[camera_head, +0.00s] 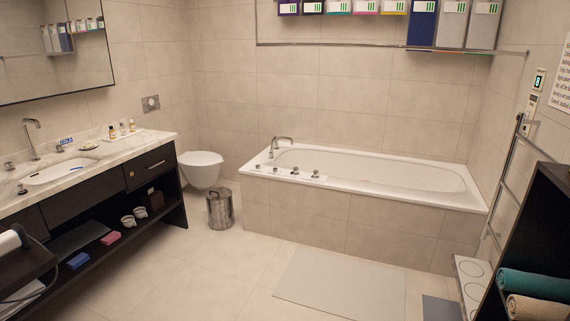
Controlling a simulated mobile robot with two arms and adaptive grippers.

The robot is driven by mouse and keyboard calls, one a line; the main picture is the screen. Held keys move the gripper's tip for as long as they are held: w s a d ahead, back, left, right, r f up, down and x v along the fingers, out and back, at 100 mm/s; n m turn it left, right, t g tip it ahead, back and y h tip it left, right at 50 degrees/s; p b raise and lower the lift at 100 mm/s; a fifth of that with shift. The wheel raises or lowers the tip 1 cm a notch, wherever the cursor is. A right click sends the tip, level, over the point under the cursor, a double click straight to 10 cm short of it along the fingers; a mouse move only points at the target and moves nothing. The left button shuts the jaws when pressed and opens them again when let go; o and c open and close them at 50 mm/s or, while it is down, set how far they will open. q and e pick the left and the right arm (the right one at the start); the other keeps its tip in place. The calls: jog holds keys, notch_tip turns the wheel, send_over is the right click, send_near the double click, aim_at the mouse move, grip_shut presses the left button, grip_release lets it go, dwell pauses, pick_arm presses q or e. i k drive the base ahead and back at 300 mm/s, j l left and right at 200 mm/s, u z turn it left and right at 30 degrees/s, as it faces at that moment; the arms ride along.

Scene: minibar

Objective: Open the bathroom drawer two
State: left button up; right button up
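A dark vanity under a pale marble counter (105,152) stands along the left wall. All fronts look flush and shut. I cannot tell from labels which one is drawer two. Neither of my grippers is in view.
A white toilet (201,166) and a metal bin (220,208) stand right of the vanity. A bathtub (365,175) spans the back. A dark shelf (540,215) with rolled towels is at right. A dark surface (22,268) juts in at lower left.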

aim_at(142, 167)
jog(key=i+u, duration=0.15)
jog(key=i, duration=0.4)
jog(key=i+u, duration=0.15)
jog(key=i, duration=0.45)
jog(key=i+l+u, duration=0.15)
jog(key=i, duration=0.4)
jog(key=i+l+u, duration=0.1)
jog(key=i, duration=0.45)
